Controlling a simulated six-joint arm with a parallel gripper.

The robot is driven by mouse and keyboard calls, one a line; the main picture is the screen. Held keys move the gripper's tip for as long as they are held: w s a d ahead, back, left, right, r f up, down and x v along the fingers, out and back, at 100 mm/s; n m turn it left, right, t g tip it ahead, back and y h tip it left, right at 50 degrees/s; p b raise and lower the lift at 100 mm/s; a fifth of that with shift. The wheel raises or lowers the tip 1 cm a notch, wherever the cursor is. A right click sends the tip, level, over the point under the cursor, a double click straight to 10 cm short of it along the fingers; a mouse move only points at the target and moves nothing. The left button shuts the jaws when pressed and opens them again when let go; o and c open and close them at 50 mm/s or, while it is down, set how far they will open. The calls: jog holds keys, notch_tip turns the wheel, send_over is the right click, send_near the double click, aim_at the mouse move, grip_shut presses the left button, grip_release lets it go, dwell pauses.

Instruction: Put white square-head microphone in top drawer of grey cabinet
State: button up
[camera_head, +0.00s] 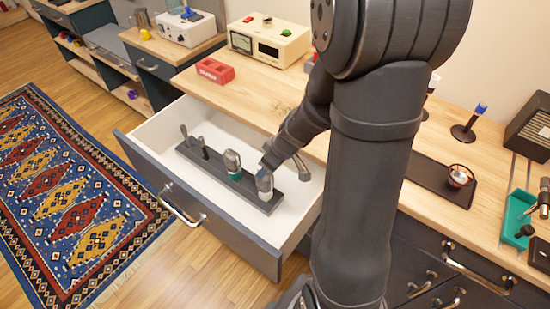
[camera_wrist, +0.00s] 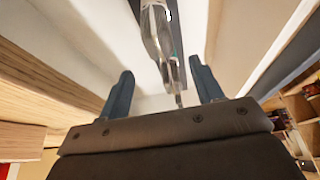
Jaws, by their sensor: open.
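The grey cabinet's drawer (camera_head: 150,158) is pulled open, its white inside showing. A dark rack (camera_head: 215,170) lies in it with several microphones standing along it. A silver microphone with a white lower part (camera_head: 265,184) is near the rack's front right end; its head shape is too small to tell. Another, with a green base (camera_head: 233,163), stands beside it. My gripper (camera_head: 284,160) is down in the drawer by the white-based one. In the wrist view my gripper (camera_wrist: 160,66) is open, with a silver microphone (camera_wrist: 157,35) ahead between its fingers; I cannot tell which one this is.
The wooden top behind the drawer holds a red block (camera_head: 215,70) and a cream meter unit (camera_head: 268,42). My arm hides the middle of the worktop.

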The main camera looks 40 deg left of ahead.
aim_at(265, 188)
jog(key=shift+v, duration=2)
jog(key=shift+f, duration=0.1)
jog(key=x, duration=1.1)
jog(key=shift+f, duration=0.15)
jog(key=shift+x, duration=0.85)
jog(key=shift+d, duration=0.15)
